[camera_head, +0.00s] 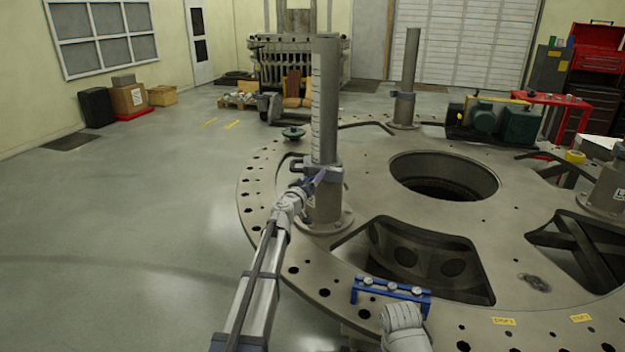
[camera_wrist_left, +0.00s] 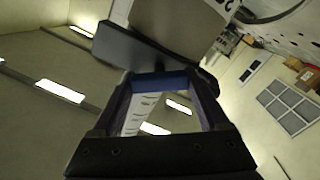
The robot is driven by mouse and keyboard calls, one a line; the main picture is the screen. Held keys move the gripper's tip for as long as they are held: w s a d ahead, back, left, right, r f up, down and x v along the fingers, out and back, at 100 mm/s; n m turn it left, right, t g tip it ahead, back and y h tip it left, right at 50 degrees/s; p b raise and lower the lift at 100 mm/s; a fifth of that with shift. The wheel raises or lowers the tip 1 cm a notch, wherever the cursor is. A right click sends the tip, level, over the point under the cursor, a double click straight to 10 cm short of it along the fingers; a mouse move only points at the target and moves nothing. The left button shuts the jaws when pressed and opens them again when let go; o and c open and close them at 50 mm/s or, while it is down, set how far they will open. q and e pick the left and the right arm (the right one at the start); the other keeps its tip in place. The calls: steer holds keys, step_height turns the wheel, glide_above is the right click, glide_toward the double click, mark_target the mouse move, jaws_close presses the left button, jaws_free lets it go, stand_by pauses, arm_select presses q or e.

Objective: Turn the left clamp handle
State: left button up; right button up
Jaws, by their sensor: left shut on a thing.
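The left post (camera_head: 325,100) is a grey upright tube with a scale, standing in a flanged base on the round turret plate (camera_head: 262,190). A clamp collar (camera_head: 330,174) wraps the post just above the base. My left gripper (camera_head: 317,181) is at the front of this collar, its arm reaching up from the bottom. It is shut on the clamp handle, which is mostly hidden by the fingers in the head view.
Other posts stand at the back (camera_head: 408,75) and right edge (camera_head: 608,185) of the plate. The plate has a round central hole (camera_head: 445,188) and large cutouts.

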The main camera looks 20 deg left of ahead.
arm_select(q)
steer(key=n, duration=0.5)
steer(key=shift+a+f+n, duration=0.1)
steer(key=shift+n, duration=0.3)
steer(key=n, duration=0.5)
steer(key=shift+f+n, duration=0.15)
steer(key=shift+n, duration=0.15)
steer(key=o, duration=1.2)
steer(key=shift+o, duration=0.2)
steer(key=shift+s, duration=0.1)
steer(key=s, duration=0.7)
steer(key=shift+s+a, duration=0.3)
steer(key=shift+a, duration=0.15)
steer(key=shift+f, duration=0.1)
